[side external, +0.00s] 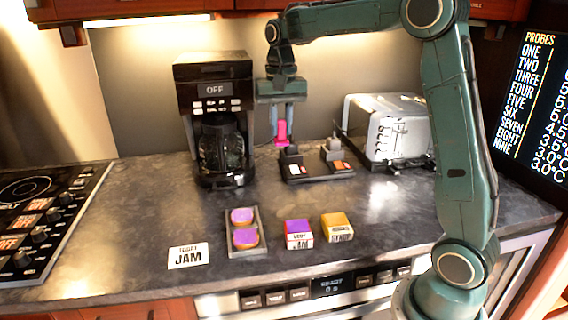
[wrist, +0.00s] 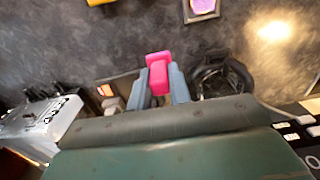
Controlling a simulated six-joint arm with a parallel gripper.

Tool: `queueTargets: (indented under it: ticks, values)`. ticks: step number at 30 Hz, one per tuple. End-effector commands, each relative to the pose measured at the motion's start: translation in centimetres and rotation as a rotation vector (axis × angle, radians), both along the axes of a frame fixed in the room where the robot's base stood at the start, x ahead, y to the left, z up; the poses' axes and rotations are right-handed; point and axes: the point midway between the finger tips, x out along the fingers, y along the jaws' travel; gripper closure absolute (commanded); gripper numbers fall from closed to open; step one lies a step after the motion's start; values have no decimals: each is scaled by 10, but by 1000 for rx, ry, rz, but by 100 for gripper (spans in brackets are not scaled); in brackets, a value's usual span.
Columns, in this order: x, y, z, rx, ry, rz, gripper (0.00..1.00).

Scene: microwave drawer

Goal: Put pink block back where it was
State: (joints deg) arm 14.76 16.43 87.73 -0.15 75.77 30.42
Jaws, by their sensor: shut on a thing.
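My gripper (side external: 284,125) points down between the coffee maker and the toaster. It is shut on the pink block (side external: 282,132), holding it above or just behind the left black part of a dark base on the counter. In the wrist view, the pink block (wrist: 158,68) sits between the two grey-blue fingertips of my gripper (wrist: 159,88). Whether the block touches anything below is unclear.
A coffee maker (side external: 215,100) stands left, a silver toaster (side external: 385,125) right. In front are a tray (side external: 262,222), a jam box (side external: 298,234), a yellow box (side external: 337,227) and a jam card (side external: 188,256).

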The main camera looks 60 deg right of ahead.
Motion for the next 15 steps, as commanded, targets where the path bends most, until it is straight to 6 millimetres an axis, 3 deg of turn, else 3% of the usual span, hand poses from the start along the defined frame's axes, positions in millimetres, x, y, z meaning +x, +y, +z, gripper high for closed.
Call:
queueTargets:
  ticks: [15]
  values:
    - [-1, 1, -98, 1, 4, 1, 100]
